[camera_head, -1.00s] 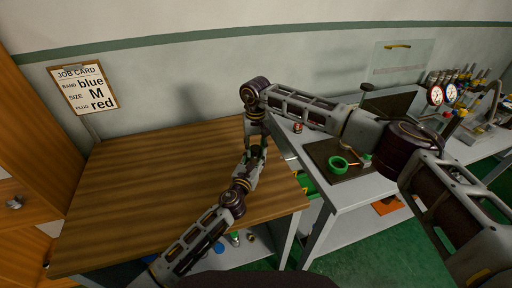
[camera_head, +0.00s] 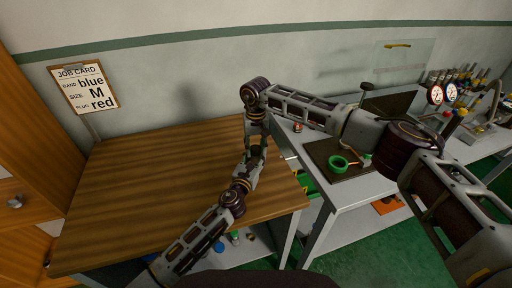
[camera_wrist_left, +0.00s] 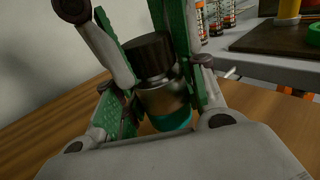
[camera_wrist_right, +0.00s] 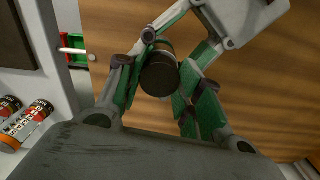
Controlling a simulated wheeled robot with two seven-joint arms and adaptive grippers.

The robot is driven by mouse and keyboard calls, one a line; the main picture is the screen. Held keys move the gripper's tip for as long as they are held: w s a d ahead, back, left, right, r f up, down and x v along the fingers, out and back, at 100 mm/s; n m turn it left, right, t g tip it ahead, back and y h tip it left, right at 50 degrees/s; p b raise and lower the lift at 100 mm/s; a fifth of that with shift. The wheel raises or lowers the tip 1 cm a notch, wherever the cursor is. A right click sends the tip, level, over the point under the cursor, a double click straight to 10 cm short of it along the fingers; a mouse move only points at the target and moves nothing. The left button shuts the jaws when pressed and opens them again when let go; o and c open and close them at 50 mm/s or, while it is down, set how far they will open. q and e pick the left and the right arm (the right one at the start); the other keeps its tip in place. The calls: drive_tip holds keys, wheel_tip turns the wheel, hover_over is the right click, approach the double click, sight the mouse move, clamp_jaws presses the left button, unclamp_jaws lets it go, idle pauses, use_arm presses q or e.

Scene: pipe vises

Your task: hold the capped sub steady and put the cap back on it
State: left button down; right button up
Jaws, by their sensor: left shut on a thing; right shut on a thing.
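The capped sub is a short metal cylinder (camera_wrist_left: 165,97) with a teal band (camera_wrist_left: 172,122) low on its body. A dark cap (camera_wrist_left: 150,50) sits at its top end, in line with the body; I cannot tell whether it is fully seated. My left gripper (camera_wrist_left: 158,85) is shut on the sub's body, above the wooden table. My right gripper (camera_wrist_right: 160,84) is shut around the dark cap (camera_wrist_right: 159,76), which it faces end-on. In the head view both grippers meet near the table's right side, and the sub between them is mostly hidden.
The wooden table (camera_head: 150,180) is otherwise clear. A grey bench (camera_head: 345,200) to the right holds a dark board (camera_head: 335,150) with a green ring (camera_head: 338,162), and gauges (camera_head: 436,95) behind. A job card (camera_head: 86,88) hangs on the wall.

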drive_tip(key=shift+s+d+f, duration=0.2)
drive_tip(key=shift+s+f, duration=0.1)
drive_tip(key=shift+f, duration=0.3)
idle(1.5)
drive_tip(key=shift+w+d+f, duration=0.1)
drive_tip(key=shift+d+f, duration=0.1)
drive_tip(key=shift+f, duration=0.2)
idle(1.2)
drive_tip(key=o, duration=0.5)
drive_tip(key=shift+c, duration=0.2)
drive_tip(key=shift+o, duration=1.1)
drive_tip(key=shift+w+a+f, duration=0.1)
drive_tip(key=shift+o, duration=1.3)
wheel_tip(320, 180, up, 15)
drive_tip(key=m, duration=0.3)
drive_tip(key=shift+a, duration=0.25)
